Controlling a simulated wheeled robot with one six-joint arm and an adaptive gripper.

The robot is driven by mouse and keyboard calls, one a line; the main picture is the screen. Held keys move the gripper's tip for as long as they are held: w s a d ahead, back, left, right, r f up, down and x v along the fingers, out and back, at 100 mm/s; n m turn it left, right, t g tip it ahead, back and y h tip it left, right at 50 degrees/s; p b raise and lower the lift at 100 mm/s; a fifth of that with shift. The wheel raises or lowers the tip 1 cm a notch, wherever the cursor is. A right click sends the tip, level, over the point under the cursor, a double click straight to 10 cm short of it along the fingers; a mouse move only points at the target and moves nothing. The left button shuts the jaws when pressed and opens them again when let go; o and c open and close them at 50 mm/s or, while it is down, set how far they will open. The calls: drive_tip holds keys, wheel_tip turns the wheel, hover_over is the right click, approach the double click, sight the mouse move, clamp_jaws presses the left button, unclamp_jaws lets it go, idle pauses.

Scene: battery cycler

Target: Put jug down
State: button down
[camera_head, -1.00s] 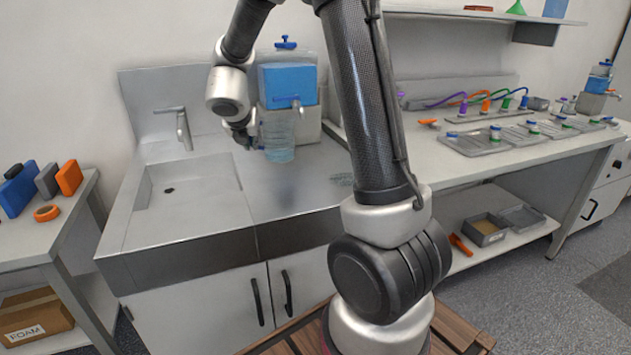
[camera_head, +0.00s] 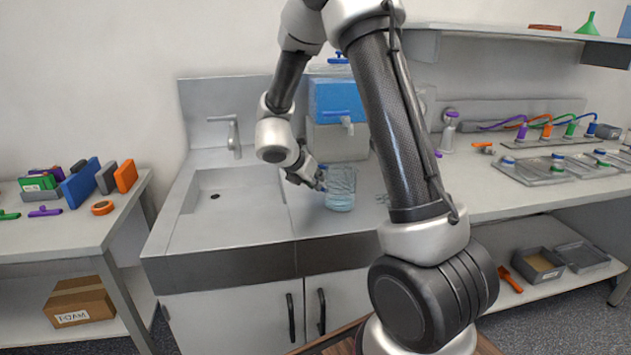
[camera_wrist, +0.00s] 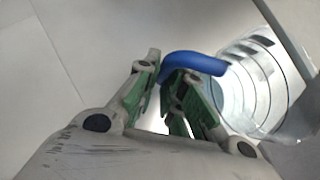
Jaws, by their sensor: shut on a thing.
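A clear jug (camera_head: 340,190) with water in it is upright over the steel counter (camera_head: 300,220), right of the sink. In the wrist view the jug (camera_wrist: 258,80) shows at the right, with its blue handle (camera_wrist: 197,63) reaching between my fingers. My gripper (camera_head: 318,180) is shut on this handle, at the jug's left side; the wrist view shows its green-padded fingers (camera_wrist: 172,82). I cannot tell whether the jug's base touches the counter or is slightly above it. The blue tank (camera_head: 335,98) with a tap (camera_head: 346,122) stands behind the jug.
The sink basin (camera_head: 236,200) and its faucet (camera_head: 233,135) are left of the jug. The bench (camera_head: 480,205) with grey trays (camera_head: 550,168) is at the right. A side table (camera_head: 75,230) with coloured blocks is at the left. Bare counter lies in front of the jug.

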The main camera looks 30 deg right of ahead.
drive_tip(key=shift+f, duration=0.15)
drive_tip(key=c, duration=1.5)
unclamp_jaws()
